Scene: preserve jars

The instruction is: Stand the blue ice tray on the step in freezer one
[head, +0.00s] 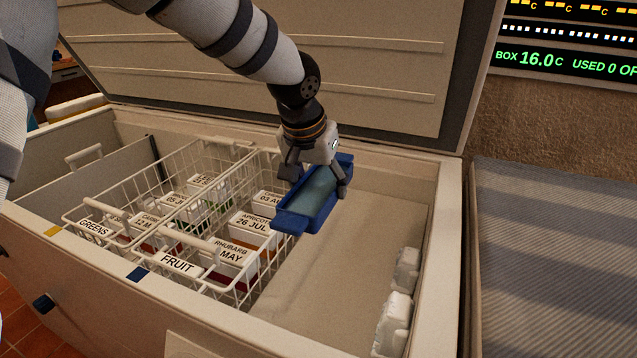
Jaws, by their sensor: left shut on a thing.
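The blue ice tray (293,221) is a long open tray with a pale bluish inside. My left gripper (316,185) is shut on it near its far end, with fingers on either side. The tray hangs over the open chest freezer (449,225), beside the right edge of the fruit basket. It looks roughly level, its near end pointing down-left in the picture. The step (345,240) seems to be the bare pale surface on the freezer's right side, below the tray. I cannot tell the gap between them. My right gripper is not in view.
A wire basket labelled FRUIT (178,264) and one labelled GREENS (95,229) hold several labelled boxes. White frosty lumps (393,322) lie along the freezer's right wall. The raised lid (380,75) stands behind. A grey striped surface (560,260) is at right.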

